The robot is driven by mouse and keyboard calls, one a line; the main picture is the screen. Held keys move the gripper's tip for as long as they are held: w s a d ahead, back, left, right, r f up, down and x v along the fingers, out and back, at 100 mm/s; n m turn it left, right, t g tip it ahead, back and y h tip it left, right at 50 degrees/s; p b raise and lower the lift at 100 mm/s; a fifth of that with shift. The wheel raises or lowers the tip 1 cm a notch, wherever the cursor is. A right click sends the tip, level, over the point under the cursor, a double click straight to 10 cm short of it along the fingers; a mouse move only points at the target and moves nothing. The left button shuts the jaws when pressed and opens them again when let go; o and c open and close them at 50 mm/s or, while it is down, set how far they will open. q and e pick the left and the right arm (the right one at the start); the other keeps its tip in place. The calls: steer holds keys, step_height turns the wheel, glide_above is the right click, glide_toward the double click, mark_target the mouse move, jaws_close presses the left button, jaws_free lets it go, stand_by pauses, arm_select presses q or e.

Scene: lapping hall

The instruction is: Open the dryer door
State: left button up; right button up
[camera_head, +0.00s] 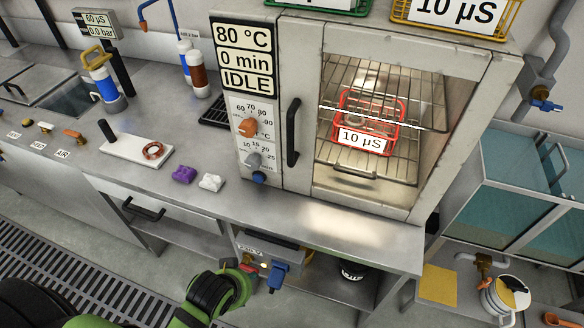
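The dryer (267,50) stands on the steel bench with a panel reading 80 °C, 0 min and IDLE. Its door (300,70) has a large window and looks shut. The black vertical door handle (293,133) is on the door's left side, beside the knobs. Through the window I see wire racks and a red basket (392,137) labelled 10 µS. A green and black part of my arm shows at the bottom, below the bench front and well short of the handle. No gripper fingers show.
A purple piece (184,175) and a white piece (211,182) lie on the bench (300,210) left of the dryer's front. A white plate (135,152) with a copper ring is further left. Green and yellow baskets stand on top of the dryer. The bench before the door is clear.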

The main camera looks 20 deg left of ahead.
arm_select(q)
steer(key=w+a+r+n+t, duration=0.1)
steer(key=w+r+t, duration=0.6)
steer(key=w+r, duration=0.6)
steer(key=m+t+h, duration=0.2)
steer(key=t+h, duration=0.2)
steer(key=t, duration=0.2)
glide_toward(291, 142)
steer(key=a+x, duration=0.1)
steer(key=x, duration=0.2)
steer(key=shift+w+d+r, duration=0.1)
steer(key=shift+w+d, duration=0.4)
steer(key=shift+d, duration=0.05)
steer(key=shift+w+d+r+p, duration=0.1)
steer(key=shift+w+p, duration=0.2)
steer(key=shift+w, duration=0.05)
steer(key=p+x, duration=0.1)
steer(key=x, duration=0.5)
steer(key=shift+p, duration=0.4)
steer(key=shift+f, duration=0.25)
arm_select(e)
steer(key=shift+w+d+r, duration=0.1)
steer(key=shift+d+r, duration=0.15)
steer(key=shift+r, duration=0.35)
steer(key=shift+d+r, duration=0.2)
steer(key=shift+r, duration=0.4)
arm_select(q)
jaws_close()
arm_select(e)
steer(key=shift+a, duration=0.15)
